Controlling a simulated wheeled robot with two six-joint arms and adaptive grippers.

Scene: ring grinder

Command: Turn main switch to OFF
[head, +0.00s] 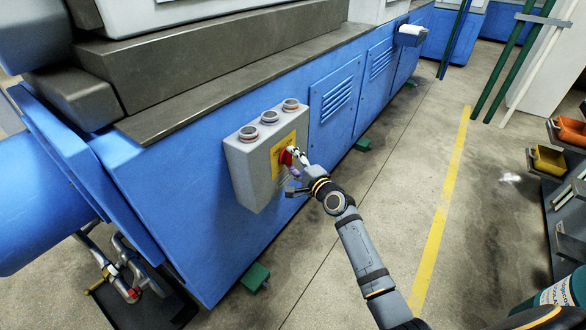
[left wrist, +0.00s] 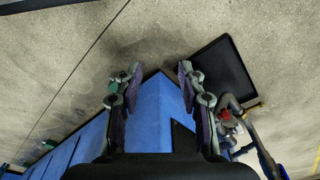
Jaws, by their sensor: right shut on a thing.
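The main switch is a red rotary handle (head: 286,157) on a yellow plate (head: 284,150) on the front of a grey control box (head: 250,165). The box is fixed to the side of the blue machine. My right gripper (head: 293,160) is at the switch, shut on the red handle; its fingers hide part of the handle, and I cannot read the switch's position. My left gripper (left wrist: 160,72) shows only in the left wrist view. Its two fingers are apart with nothing between them, over the machine's blue corner.
Several round buttons (head: 269,117) sit on top of the box. At lower left are pipes with a red valve (head: 133,293) over a black tray (left wrist: 221,75).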

